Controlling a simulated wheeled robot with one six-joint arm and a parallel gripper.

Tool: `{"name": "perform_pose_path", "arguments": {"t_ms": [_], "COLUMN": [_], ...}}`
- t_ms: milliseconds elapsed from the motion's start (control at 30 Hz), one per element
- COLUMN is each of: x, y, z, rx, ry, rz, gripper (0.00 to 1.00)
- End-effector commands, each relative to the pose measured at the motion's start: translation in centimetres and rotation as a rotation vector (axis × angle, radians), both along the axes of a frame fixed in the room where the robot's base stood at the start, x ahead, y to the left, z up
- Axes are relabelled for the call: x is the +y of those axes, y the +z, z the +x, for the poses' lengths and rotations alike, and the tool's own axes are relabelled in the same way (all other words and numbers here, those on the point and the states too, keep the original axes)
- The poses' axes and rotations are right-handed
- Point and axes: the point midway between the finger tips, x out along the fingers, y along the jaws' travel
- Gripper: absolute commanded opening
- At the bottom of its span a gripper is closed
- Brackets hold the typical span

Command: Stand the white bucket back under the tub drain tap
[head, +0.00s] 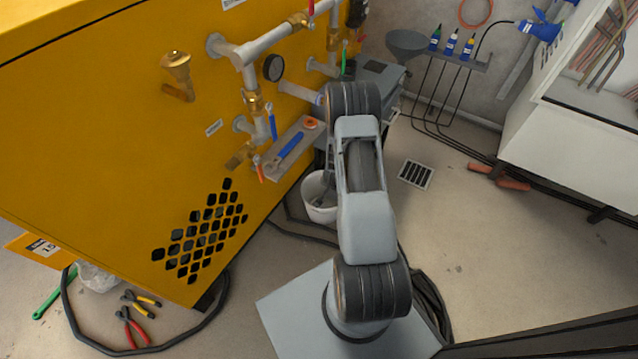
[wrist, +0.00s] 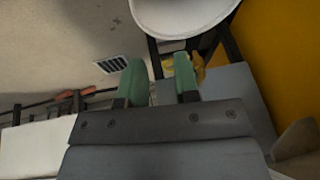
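The white bucket (head: 318,207) is on the floor beside the yellow machine, partly hidden by my arm in the head view. In the wrist view it is the large white rounded shape (wrist: 185,14) at the top edge, cut off by the frame. My gripper (wrist: 160,76) shows there with two green fingers apart and no object clearly held between them. The bucket lies beyond the fingertips. A small brass-coloured part (wrist: 198,66) shows just right of the right finger; I cannot tell if it is the drain tap. In the head view my gripper is hidden behind my arm. A grey tub-like box (head: 381,75) stands behind the arm.
The yellow machine (head: 110,110) with pipes and valves fills the left. A shelf (head: 296,148) with a wrench juts from it. A floor grate (head: 416,174) lies right of my arm. A white cabinet (head: 570,150) stands right. Hoses and pliers (head: 132,327) lie front left.

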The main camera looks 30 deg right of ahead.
Motion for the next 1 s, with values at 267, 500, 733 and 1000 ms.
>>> {"name": "perform_pose_path", "arguments": {"t_ms": [267,500,733,1000], "x": [8.5,15.3,18.9,20.1], "y": [16.7,27.5,33.4,35.6], "z": [2.4,-2.7,-9.6,-14.5], "rx": [0.006,0.066,0.130,0.179], "ry": [0.364,0.659,0.865,0.976], "rz": [0.051,0.039,-0.009,-0.049], "gripper": [0.29,0.29,0.29,0.29]}}
